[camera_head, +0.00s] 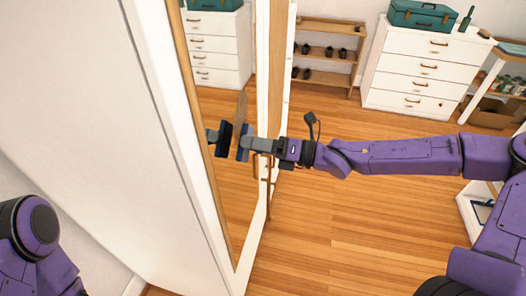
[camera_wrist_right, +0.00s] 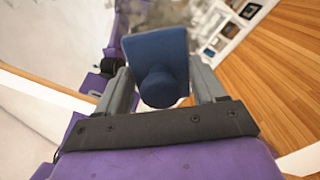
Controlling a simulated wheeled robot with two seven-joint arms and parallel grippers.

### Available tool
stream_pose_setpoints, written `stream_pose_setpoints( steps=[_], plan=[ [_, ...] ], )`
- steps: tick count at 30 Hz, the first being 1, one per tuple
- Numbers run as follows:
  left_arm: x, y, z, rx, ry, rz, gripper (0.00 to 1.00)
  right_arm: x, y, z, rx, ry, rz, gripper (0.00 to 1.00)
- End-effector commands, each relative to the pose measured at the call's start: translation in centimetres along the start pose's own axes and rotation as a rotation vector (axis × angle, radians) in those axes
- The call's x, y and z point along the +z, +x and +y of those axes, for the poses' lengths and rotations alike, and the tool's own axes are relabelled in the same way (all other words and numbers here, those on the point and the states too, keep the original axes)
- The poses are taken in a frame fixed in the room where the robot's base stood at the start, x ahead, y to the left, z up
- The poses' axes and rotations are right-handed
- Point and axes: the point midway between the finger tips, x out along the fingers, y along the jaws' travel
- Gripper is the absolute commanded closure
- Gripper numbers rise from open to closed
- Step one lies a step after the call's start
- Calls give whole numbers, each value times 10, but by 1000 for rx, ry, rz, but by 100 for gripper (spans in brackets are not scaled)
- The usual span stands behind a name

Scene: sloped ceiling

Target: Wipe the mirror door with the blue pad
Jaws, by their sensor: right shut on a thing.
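The mirror door (camera_head: 238,190) has a wooden frame and stands upright on the front of the white wardrobe, reflecting the dresser and floor. My right gripper (camera_head: 255,146) is shut on the knob of the blue pad (camera_head: 243,143). In the head view the pad is at the mirror, close beside its own reflection; I cannot tell whether it touches the glass. In the right wrist view the blue pad (camera_wrist_right: 156,50) and its round knob sit between the two grey fingers (camera_wrist_right: 160,90). My left arm shows at the lower left, but its gripper is out of view.
A white wardrobe side panel (camera_head: 90,130) fills the left. A white dresser (camera_head: 420,70) with a green toolbox (camera_head: 422,14) stands at the back right, beside a wooden shoe shelf (camera_head: 328,55). The wooden floor (camera_head: 335,230) between is clear.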

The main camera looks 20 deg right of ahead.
Motion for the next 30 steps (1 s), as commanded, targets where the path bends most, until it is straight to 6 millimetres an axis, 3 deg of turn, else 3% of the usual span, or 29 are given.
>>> stream_pose_setpoints(
  steps=[30],
  plan=[
    [4, 10, 1, 0, 0, 0, 64, 0, 7, -1, 0, -1, -2, 55]
  ],
)
